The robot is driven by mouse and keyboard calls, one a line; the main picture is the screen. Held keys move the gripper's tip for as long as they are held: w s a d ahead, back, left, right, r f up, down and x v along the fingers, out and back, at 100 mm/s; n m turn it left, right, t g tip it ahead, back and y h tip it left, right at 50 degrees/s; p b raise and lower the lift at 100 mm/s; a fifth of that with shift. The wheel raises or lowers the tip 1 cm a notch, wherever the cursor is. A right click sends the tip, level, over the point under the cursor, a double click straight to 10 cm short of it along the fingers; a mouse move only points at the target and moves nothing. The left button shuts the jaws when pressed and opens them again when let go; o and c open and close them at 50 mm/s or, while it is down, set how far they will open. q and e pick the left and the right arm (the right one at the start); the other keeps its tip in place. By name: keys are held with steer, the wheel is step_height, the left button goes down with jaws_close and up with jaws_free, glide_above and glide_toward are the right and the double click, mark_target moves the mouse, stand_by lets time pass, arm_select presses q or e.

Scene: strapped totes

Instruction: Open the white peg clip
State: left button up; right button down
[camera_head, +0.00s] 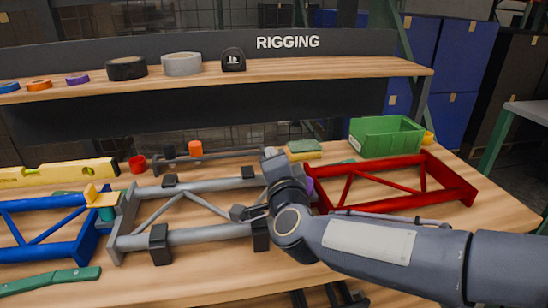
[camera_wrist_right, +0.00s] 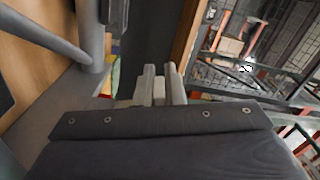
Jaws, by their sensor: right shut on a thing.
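My right gripper (camera_wrist_right: 159,78) shows in the right wrist view with its two pale fingers close together. They are shut on a small pale piece (camera_wrist_right: 158,93), apparently the white peg clip, which is mostly hidden between them. In the head view my right arm reaches in from the right, and its hand is over the right end of the grey frame (camera_head: 190,237). The hand covers the spot it works at, so I cannot tell there whether the clip is open. My left gripper is not in view.
A blue frame (camera_head: 40,250) lies left of the grey one and a red frame (camera_head: 462,188) right of it. A yellow clip (camera_head: 94,195) sits between blue and grey. A green bin (camera_head: 385,137) and a yellow level (camera_head: 60,173) stand behind. A shelf with tape rolls runs above.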

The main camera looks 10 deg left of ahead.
steer(key=c, duration=1.5)
jaws_free()
steer(key=p+v, duration=0.1)
steer(key=v, duration=0.7)
